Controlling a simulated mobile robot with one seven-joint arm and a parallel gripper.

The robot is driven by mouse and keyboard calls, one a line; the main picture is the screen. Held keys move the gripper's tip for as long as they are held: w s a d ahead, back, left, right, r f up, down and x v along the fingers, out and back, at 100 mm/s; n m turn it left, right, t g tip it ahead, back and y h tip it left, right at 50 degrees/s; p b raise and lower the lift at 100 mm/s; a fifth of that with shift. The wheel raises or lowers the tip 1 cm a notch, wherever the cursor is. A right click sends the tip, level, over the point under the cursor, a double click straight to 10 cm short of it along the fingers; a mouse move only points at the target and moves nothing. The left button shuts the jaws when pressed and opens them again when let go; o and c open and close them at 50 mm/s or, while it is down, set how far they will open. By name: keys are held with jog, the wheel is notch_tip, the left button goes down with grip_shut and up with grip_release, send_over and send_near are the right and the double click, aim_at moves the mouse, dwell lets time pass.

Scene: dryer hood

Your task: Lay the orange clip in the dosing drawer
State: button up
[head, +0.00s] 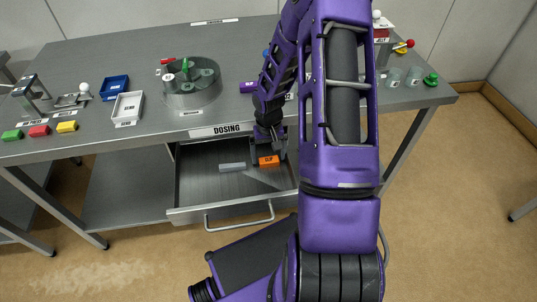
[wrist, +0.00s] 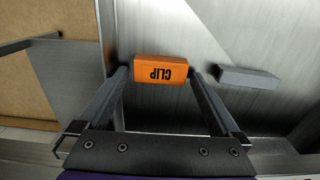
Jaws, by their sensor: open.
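The orange clip (head: 268,160) lies on the floor of the open dosing drawer (head: 205,188). It also shows in the wrist view (wrist: 160,70), with its CLIP lettering upside down. My gripper (head: 268,157) is open inside the drawer. In the wrist view its two fingers (wrist: 160,82) stand on either side of the clip, with small gaps visible. A grey block (head: 232,167) lies left of the clip in the head view; in the wrist view it is right of the fingers (wrist: 248,78).
The drawer's handle (head: 240,224) faces the front, below the tabletop edge with the DOSING label (head: 228,129). On the table stand a round grey turntable (head: 192,95), a white tray (head: 127,108) and a blue tray (head: 114,86). My arm hides the drawer's right side.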

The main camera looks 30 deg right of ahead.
aim_at(268, 157)
notch_tip(268, 157, up, 12)
jog(key=p, duration=0.2)
jog(key=shift+r, duration=0.2)
dwell(0.5)
